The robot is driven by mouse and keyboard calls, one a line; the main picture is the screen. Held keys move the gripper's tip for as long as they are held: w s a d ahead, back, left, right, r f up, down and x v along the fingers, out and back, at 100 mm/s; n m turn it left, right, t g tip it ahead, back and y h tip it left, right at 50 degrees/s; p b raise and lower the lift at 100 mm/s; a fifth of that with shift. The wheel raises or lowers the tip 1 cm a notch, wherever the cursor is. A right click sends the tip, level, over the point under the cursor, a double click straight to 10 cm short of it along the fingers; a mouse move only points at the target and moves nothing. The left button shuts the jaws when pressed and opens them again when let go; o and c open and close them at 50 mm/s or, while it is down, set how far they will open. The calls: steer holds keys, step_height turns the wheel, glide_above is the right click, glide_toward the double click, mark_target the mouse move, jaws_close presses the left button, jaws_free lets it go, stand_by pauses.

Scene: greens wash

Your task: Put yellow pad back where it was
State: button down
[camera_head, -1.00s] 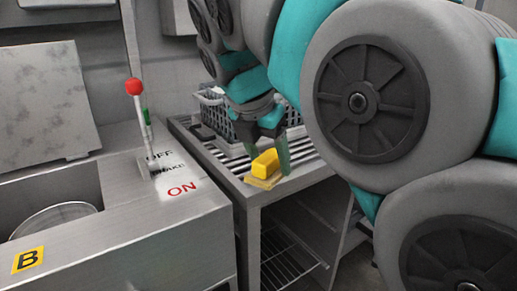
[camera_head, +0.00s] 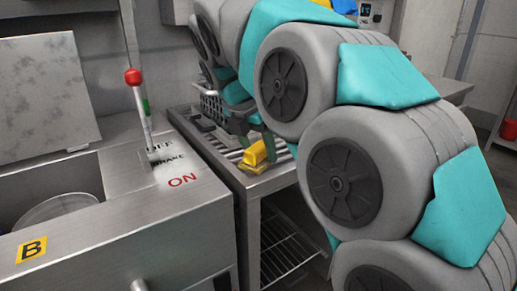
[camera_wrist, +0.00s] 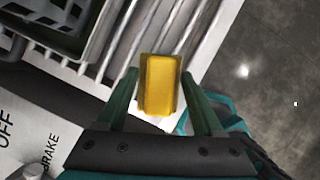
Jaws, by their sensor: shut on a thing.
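The yellow pad (camera_head: 257,152) is a small block at the front corner of the slatted metal rack (camera_head: 222,158). My gripper (camera_head: 254,150) is shut on it from above. In the wrist view, the pad (camera_wrist: 160,84) sits between the two green fingers (camera_wrist: 160,88), near their tips. A flatter, duller yellow patch (camera_head: 253,168) shows at the pad's lower front in the head view. I cannot tell whether the pad rests on the rack or is just above it.
A grey basket (camera_head: 211,104) stands behind on the rack. The metal basin unit (camera_head: 130,235), with a red-knobbed lever (camera_head: 133,77) and ON/OFF lettering, is to the left. Grey floor (camera_wrist: 265,80) shows beyond the rack edge in the wrist view.

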steer(key=shift+f, duration=0.15)
jaws_free()
steer(key=shift+f, duration=0.1)
stand_by(0.3)
